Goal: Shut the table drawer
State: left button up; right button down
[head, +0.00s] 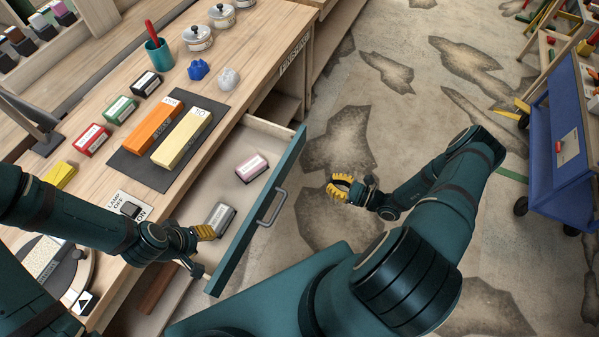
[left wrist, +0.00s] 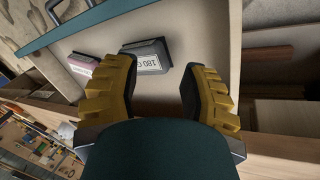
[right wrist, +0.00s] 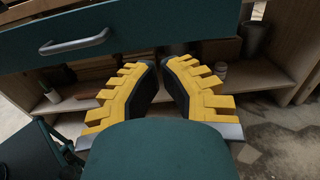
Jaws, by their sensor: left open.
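The table drawer (head: 293,182) stands pulled out from the workbench, with a teal front and a metal handle (head: 271,207). A grey block (head: 219,217) and a pink-and-white block (head: 251,167) lie inside it. My left gripper (head: 207,232) is open and empty at the drawer's near side, beside the grey block; in the left wrist view the grey block (left wrist: 150,56) shows just beyond the fingers. My right gripper (head: 338,188) is outside the drawer, to the right of its front. Its fingertips look drawn together with nothing between them. The right wrist view shows the handle (right wrist: 74,42) ahead and left.
The workbench top (head: 255,50) holds orange and yellow blocks on a dark mat (head: 130,170), small boxes, jars and a teal cup (head: 159,55). A blue cart (head: 560,130) stands at the right.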

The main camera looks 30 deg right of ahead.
aim_at(233, 147)
pick_arm(q)
jog(key=shift+w+r, duration=0.1)
pick_arm(e)
jog(key=x, duration=1.3)
jog(key=shift+w+a, duration=0.25)
jog(key=shift+w+a, duration=0.1)
pick_arm(q)
jog(key=shift+g, duration=0.3)
jog(key=f+b, duration=0.2)
jog(key=s+f+b, duration=0.1)
jog(key=f+b, duration=0.1)
jog(key=s+f+b, duration=0.1)
jog(key=f+b, duration=0.1)
jog(key=shift+d+f, duration=0.15)
jog(key=shift+f, duration=0.15)
pick_arm(e)
jog(key=x, duration=2.3)
jog(key=shift+a, duration=0.1)
pick_arm(q)
jog(key=shift+w+f+b, duration=0.1)
jog(key=shift+b, duration=0.25)
pick_arm(e)
jog(key=shift+w+a, duration=0.25)
jog(key=shift+w, duration=0.1)
jog(key=shift+r, duration=0.15)
jog(key=shift+w+r, duration=0.1)
